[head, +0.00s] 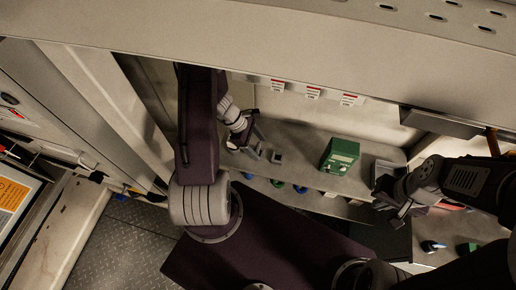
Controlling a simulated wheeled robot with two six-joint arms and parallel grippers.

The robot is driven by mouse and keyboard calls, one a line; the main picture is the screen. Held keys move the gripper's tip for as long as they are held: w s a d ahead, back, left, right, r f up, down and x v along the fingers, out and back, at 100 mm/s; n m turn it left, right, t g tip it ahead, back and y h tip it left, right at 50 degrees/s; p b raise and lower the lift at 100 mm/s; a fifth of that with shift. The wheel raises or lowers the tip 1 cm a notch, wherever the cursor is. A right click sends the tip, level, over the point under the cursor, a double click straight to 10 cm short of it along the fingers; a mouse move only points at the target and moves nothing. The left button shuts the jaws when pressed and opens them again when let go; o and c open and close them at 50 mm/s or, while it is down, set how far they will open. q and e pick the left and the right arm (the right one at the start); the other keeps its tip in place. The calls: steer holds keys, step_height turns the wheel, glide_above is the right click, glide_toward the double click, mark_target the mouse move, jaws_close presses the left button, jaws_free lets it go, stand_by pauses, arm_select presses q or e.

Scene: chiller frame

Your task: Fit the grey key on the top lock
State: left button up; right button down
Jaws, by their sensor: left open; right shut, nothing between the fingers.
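I cannot make out the grey key or the top lock for certain. A small grey block (277,156) sits on the shelf, just right of my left gripper (246,146). It is too small to identify. My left gripper is open over the left part of the shelf, and I see nothing held in it. My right gripper (388,203) is shut and empty near the right end of the shelf. Its fingers are dark and partly blend with the background.
A green box (340,156) stands on the shelf (305,170) between my grippers. Several coloured pieces show along the shelf's front edge. Red-and-white labels (312,93) line the beam above.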

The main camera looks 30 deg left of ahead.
mark_target(262, 153)
arm_select(q)
steer(key=x, duration=0.3)
steer(key=shift+f, duration=0.4)
steer(key=c, duration=1.3)
steer(key=shift+c, duration=0.3)
steer(key=shift+r, duration=0.1)
step_height(262, 153, up, 10)
